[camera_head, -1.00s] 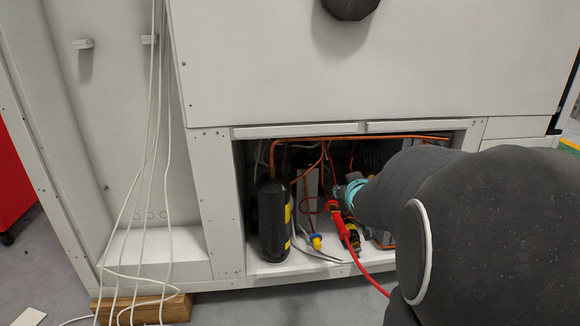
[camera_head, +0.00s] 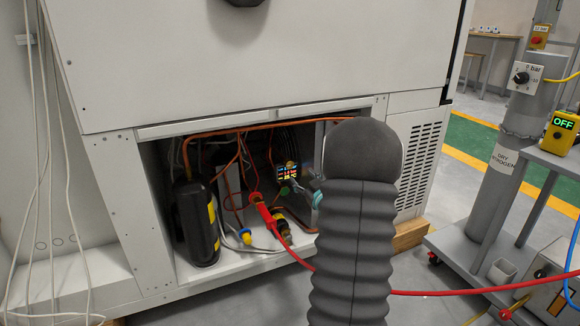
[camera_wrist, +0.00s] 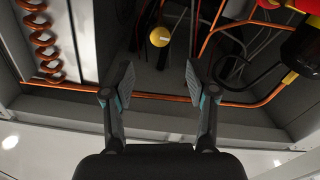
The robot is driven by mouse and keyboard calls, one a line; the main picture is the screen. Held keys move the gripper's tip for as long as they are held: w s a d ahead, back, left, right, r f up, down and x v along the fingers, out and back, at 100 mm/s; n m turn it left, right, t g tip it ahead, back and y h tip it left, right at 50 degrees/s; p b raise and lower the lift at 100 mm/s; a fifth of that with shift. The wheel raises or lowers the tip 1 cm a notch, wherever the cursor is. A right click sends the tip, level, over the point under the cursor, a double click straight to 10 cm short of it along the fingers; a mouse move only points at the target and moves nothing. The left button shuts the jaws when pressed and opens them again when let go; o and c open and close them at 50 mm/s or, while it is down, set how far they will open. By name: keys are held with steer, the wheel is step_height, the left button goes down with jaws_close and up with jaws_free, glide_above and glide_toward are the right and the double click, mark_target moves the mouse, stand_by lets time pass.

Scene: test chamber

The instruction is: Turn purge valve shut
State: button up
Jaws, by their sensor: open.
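My gripper (camera_wrist: 157,82) is open in the wrist view, with nothing between its fingers. A round yellow knob (camera_wrist: 159,36) lies beyond the fingertips, roughly in line with the gap and apart from them. In the head view my arm hides most of the gripper; a teal part shows at the open bay. I cannot tell which of these is the purge valve, or match the yellow knob between views.
A black canister (camera_head: 196,222) and copper pipe (camera_head: 262,127) crowd the bay. A red hose (camera_head: 455,292) crosses behind my arm to a cart at right, with a grey cylinder (camera_head: 493,180), a dial (camera_head: 521,78) and an OFF display (camera_head: 562,125). White cables hang at left.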

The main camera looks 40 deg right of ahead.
mark_target(290, 165)
steer(key=x, duration=1)
steer(key=shift+c, duration=0.2)
jaws_close()
